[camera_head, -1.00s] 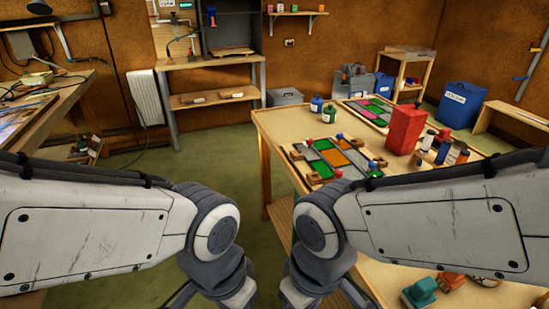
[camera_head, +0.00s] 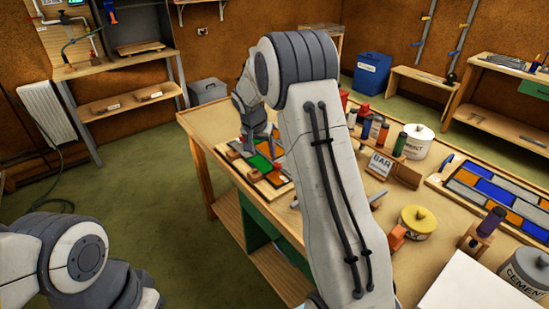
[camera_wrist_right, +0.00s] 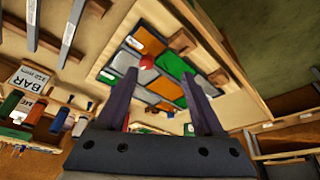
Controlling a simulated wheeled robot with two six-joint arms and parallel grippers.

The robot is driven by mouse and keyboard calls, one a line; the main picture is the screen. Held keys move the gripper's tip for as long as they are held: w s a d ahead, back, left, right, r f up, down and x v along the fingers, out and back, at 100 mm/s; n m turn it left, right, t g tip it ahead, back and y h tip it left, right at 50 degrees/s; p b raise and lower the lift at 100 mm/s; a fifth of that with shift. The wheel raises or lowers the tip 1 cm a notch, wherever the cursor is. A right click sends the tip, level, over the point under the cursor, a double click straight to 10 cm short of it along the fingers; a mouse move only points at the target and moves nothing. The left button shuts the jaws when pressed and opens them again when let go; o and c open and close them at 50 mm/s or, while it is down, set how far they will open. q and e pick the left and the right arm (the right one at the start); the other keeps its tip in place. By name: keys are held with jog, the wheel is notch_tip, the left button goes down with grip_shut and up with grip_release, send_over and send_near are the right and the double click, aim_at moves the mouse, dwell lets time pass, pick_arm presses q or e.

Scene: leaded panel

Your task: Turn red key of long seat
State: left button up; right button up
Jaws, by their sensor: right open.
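The leaded panel, with green, orange and grey panes, lies on the bench (camera_head: 200,125) in the head view, partly hidden behind my right arm. In the right wrist view the panel (camera_wrist_right: 133,62) lies beyond the fingers, with wooden blocks along its edges. A red knob-like key (camera_wrist_right: 146,62) shows there, between the fingertips in the picture. My right gripper (camera_wrist_right: 159,76) is open, with nothing between its fingers. In the head view my right gripper (camera_head: 262,135) is over the panel, its fingers not clearly visible. My left arm is at the lower left; its fingers are out of frame.
Right of my right arm are bottles on a rack (camera_head: 382,133), a BAR sign (camera_head: 381,164), a white cement tub (camera_head: 417,141), a yellow-lidded tub (camera_head: 417,221) and a second panel (camera_head: 490,192). Open floor lies left of the bench.

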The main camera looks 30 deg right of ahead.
jog(key=m, duration=0.1)
send_near(277, 164)
jog(key=shift+h, duration=0.3)
jog(key=p+x, duration=0.2)
jog(key=x, duration=0.7)
jog(key=shift+a+f+p, duration=0.1)
jog(key=shift+a+p, duration=0.1)
jog(key=shift+p, duration=0.15)
grip_shut()
